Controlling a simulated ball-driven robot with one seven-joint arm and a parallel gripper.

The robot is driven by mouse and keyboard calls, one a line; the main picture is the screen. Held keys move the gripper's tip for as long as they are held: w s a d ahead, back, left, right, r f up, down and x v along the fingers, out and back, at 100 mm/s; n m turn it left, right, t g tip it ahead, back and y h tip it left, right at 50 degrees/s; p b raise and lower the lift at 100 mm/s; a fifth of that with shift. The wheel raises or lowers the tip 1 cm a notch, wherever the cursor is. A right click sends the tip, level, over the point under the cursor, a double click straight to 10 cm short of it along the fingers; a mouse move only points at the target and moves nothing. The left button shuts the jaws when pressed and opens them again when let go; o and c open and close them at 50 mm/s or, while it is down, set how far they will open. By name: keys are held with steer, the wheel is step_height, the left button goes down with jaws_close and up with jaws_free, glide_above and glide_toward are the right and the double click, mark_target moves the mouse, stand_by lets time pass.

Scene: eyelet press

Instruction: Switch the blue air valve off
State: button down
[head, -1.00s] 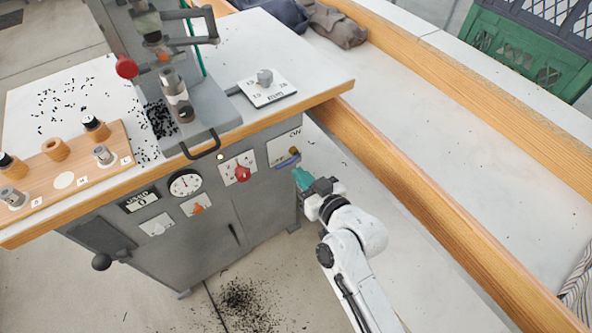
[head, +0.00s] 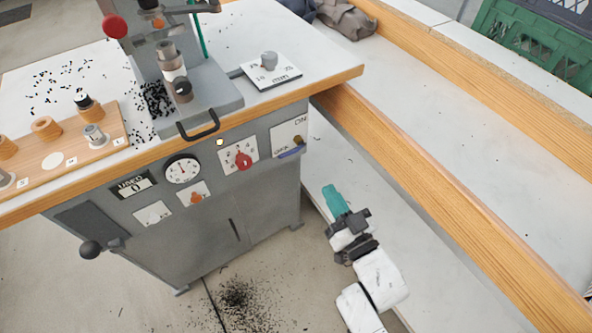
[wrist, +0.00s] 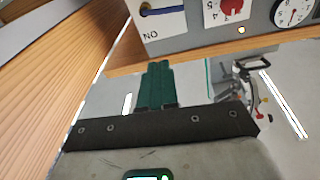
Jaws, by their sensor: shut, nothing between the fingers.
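The air valve is on a white plate (head: 285,136) at the right end of the press cabinet's front, marked ON at the upper right and OFF at the lower left. Its blue handle (head: 291,153) lies crosswise along the plate's lower part, beside the word OFF, below a brass-coloured pivot. In the wrist view the plate appears upside down, with the blue handle (wrist: 163,11) crosswise at the top edge. My gripper (head: 329,189), with teal fingers, is shut and empty, below and right of the valve, apart from it. The fingers also show in the wrist view (wrist: 158,66).
A red knob (head: 243,160) and a gauge (head: 183,170) sit left of the valve. The press table's wooden edge (head: 330,82) overhangs above. A long wooden rail (head: 430,170) of the neighbouring bench runs to the right. The space between gripper and valve looks clear.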

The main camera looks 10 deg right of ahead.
steer(key=a+y, duration=0.1)
steer(key=a, duration=0.1)
steer(key=b, duration=0.1)
glide_toward(292, 151)
step_height(292, 151, up, 4)
steer(key=w+a, duration=0.2)
steer(key=shift+n+y, duration=0.3)
steer(key=shift+w+a+f+b, duration=0.35)
steer(key=shift+w+f, duration=0.25)
steer(key=shift+w, duration=0.25)
steer(key=shift+w+a+f+b, duration=0.2)
steer(key=shift+w+f+b, duration=0.1)
steer(key=shift+w+f, duration=0.4)
steer(key=shift+w, duration=0.1)
steer(key=shift+w+a+f+b, duration=0.1)
steer(key=shift+w+f+b, duration=0.15)
steer(key=shift+f+b, duration=0.5)
steer(key=shift+r, duration=0.25)
steer(key=shift+r, duration=0.1)
